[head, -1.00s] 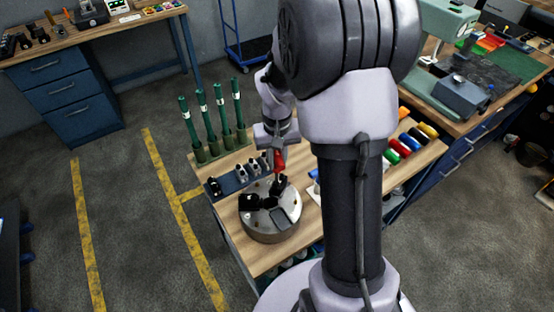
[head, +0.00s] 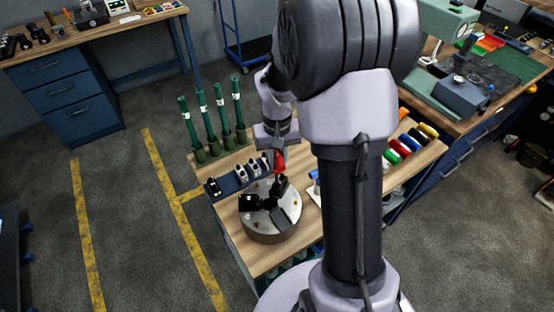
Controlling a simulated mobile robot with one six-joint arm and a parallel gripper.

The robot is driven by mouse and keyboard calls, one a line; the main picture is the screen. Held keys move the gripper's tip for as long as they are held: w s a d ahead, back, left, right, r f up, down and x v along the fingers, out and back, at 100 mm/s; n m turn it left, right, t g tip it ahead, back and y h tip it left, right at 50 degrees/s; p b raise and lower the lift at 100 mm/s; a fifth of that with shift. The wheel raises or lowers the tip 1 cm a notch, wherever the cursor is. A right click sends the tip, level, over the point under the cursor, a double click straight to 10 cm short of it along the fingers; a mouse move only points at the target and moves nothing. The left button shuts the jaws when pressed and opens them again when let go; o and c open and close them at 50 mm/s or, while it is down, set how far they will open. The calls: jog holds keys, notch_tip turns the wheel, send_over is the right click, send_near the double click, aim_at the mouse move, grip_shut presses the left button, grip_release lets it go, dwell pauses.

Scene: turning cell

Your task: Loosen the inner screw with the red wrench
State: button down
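The red wrench (head: 280,161) hangs upright below the end of my arm, over the back of a round metal chuck (head: 270,232). My gripper (head: 277,148) is at the top of the wrench; its fingers are too small and too covered to see clearly. The chuck has black jaws on its top face and lies on the wooden cart top. The wrench's lower end is beside a black jaw; I cannot tell whether it sits in a screw. The inner screw cannot be made out.
A blue rack (head: 238,180) with several jaws stands behind the chuck. Green upright holders (head: 221,118) line the back left edge. Colored rolls (head: 410,142) lie at the right. My arm hides the middle right of the cart top.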

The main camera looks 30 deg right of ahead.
jog(key=shift+f+b, duration=0.5)
jog(key=shift+f, duration=0.15)
dwell(0.4)
jog(key=shift+r+n+p, duration=0.15)
jog(key=shift+n+p, duration=0.35)
jog(key=shift+n, duration=0.9)
jog(key=shift+n+p, duration=0.6)
jog(key=shift+n, duration=0.8)
